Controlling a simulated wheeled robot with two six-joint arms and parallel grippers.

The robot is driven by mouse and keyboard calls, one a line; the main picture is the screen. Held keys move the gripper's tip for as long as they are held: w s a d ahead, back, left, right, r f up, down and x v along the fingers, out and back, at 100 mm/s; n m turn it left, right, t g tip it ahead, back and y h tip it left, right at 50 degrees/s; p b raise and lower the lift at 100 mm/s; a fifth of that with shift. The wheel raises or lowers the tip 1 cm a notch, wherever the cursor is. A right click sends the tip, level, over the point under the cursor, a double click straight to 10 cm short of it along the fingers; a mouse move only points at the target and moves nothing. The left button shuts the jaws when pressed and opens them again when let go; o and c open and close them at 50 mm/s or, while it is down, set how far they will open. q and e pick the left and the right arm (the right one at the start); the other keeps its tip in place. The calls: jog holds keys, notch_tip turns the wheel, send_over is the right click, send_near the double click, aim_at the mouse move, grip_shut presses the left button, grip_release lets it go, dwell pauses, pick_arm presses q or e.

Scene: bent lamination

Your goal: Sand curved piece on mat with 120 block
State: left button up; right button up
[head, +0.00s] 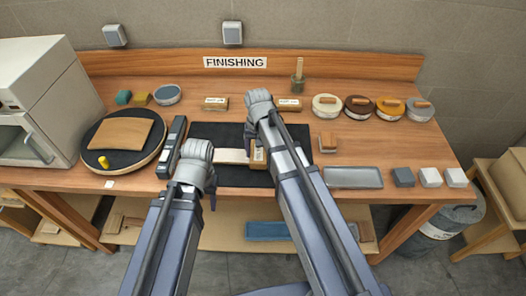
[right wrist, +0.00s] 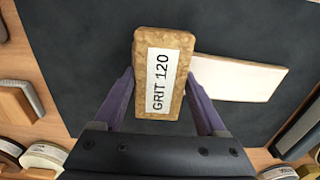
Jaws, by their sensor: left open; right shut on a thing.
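The 120 block (right wrist: 173,50), a cork-brown block labelled GRIT 120, is between the fingers of my right gripper (right wrist: 160,88); it also shows in the head view (head: 258,155). The pale piece (right wrist: 238,79) lies on the dark mat (right wrist: 75,60); in the head view the piece (head: 232,155) is partly hidden by my right arm. The block overlaps one end of the piece in the wrist view; I cannot tell whether they touch. Its curve is hard to see. My left gripper (head: 207,192) is open and empty at the mat's (head: 220,132) front left edge.
A round turntable (head: 90,158) with a curved wooden sheet (head: 120,133) stands left, beside a dark long tool (head: 172,147). Two other labelled blocks (head: 215,103) (head: 289,104) sit behind the mat. A grey tray (head: 353,178) and round tins (head: 326,105) are right.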

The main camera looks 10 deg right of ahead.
jog(key=shift+a+r, duration=0.1)
jog(key=shift+s+d, duration=0.2)
jog(key=shift+d, duration=0.4)
jog(key=shift+s+d, duration=0.2)
jog(key=shift+d, duration=0.4)
jog(key=shift+w+a+f, duration=0.2)
jog(key=shift+a, duration=0.25)
jog(key=shift+w+a, duration=0.15)
jog(key=shift+a, duration=0.55)
jog(key=shift+c, duration=1.2)
jog(key=shift+d, duration=0.1)
